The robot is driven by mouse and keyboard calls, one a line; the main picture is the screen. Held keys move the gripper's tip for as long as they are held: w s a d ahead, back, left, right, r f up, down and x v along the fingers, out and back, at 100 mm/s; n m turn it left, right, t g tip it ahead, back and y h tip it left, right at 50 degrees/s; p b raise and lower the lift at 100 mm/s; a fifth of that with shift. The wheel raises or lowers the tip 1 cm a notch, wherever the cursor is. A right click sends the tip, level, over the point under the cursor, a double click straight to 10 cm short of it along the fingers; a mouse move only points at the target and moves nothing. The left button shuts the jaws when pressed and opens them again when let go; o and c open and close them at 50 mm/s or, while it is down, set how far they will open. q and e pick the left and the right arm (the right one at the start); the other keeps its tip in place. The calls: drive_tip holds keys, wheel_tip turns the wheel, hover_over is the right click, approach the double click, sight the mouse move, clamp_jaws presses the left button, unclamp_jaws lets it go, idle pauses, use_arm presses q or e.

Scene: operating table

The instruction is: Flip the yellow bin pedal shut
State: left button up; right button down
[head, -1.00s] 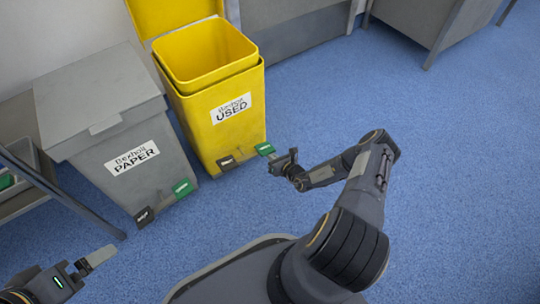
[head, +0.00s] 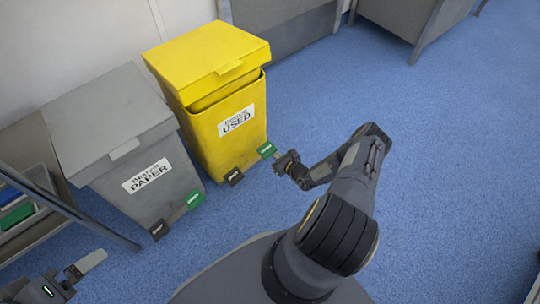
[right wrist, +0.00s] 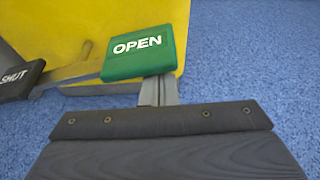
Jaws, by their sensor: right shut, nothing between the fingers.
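The yellow bin (head: 221,139) stands by the wall. Its lid (head: 205,62) is down over the top but tilted, with a strip of inner liner showing under its front edge. At its foot are a green OPEN pedal (head: 266,149) and a black SHUT pedal (head: 235,177); in the right wrist view the green pedal (right wrist: 139,53) is raised and the black one (right wrist: 20,80) is at the left edge. My right gripper (head: 279,161) is shut and empty, its tip (right wrist: 158,88) at the green pedal's lower edge. My left gripper (head: 82,266) is at lower left, its jaws unclear.
A grey paper bin (head: 152,180) with its own green and black pedals stands left of the yellow bin. A rack with trays (head: 25,205) is at the left edge. Grey cabinets stand at the back. Blue floor (head: 440,170) is clear on the right.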

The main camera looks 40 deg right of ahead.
use_arm(q)
drive_tip(key=shift+r+p, duration=0.45)
drive_tip(key=shift+r, duration=0.2)
use_arm(e)
drive_tip(key=shift+a+r, duration=0.1)
drive_tip(key=shift+r, duration=0.5)
use_arm(q)
wheel_tip(320, 180, down, 5)
drive_tip(key=b, duration=0.5)
use_arm(e)
wheel_tip(320, 180, down, 5)
use_arm(q)
drive_tip(key=shift+w+a+r+p, duration=0.15)
drive_tip(key=shift+r+p, duration=0.65)
drive_tip(key=shift+w+a+r+p, duration=0.1)
drive_tip(key=shift+w+r+p, duration=0.05)
drive_tip(key=shift+r+p, duration=0.7)
drive_tip(key=shift+w+a+r+p, duration=0.15)
drive_tip(key=shift+r+p, duration=0.65)
use_arm(e)
drive_tip(key=v, duration=1)
drive_tip(key=shift+r, duration=0.3)
